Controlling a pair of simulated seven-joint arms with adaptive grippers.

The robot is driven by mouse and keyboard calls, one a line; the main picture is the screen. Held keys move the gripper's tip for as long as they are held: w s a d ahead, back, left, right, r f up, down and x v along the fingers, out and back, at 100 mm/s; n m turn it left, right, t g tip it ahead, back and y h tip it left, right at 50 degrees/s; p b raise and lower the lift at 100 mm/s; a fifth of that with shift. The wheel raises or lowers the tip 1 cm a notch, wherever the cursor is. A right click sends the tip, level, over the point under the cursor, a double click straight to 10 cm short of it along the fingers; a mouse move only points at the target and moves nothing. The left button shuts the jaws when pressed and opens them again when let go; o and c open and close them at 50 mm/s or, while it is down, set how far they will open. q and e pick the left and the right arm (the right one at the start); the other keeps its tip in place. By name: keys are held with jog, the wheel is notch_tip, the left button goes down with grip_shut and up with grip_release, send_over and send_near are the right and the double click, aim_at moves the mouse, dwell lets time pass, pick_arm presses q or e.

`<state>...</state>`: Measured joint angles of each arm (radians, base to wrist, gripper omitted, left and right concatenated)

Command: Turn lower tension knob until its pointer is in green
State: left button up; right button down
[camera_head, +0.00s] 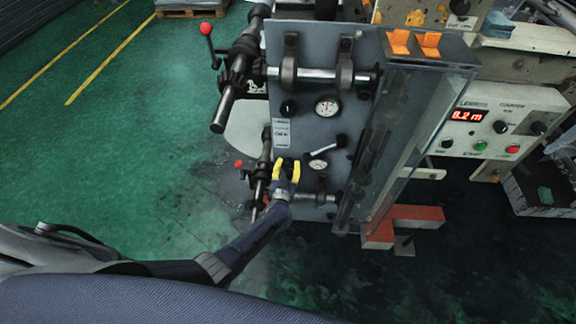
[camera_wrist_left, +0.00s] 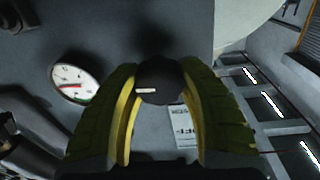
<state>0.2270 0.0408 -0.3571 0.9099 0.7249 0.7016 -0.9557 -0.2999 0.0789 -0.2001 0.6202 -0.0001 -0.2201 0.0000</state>
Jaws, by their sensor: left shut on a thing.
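The lower tension knob (camera_wrist_left: 160,82) is round and black with a short white mark, and it sits between the yellow-padded fingers of my left gripper (camera_wrist_left: 160,110). In the head view my left gripper (camera_head: 287,172) is at the lower part of the grey panel (camera_head: 305,135), shut on this knob, with the fingers hiding most of it. The lower gauge (camera_head: 318,164) is just to the right of the gripper.
An upper knob (camera_head: 288,108) and upper gauge (camera_head: 327,106) are higher on the panel. Rollers with red-ball handles (camera_head: 206,28) stand left of the panel. The green floor (camera_head: 150,130) on the left is open.

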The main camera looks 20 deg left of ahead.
pick_arm(q)
jog(key=shift+c, duration=1.2)
jog(key=shift+n, duration=0.3)
jog(key=n, duration=0.4)
jog(key=shift+n, duration=0.4)
jog(key=n, duration=0.4)
jog(key=shift+n+t+y, duration=0.3)
jog(key=shift+n+y, duration=0.1)
jog(key=n, duration=0.5)
jog(key=shift+a+n+y, duration=0.1)
jog(key=shift+n+y, duration=0.2)
jog(key=shift+n, duration=2.5)
jog(key=o, duration=1.3)
jog(key=shift+f, duration=0.1)
jog(key=shift+v, duration=6)
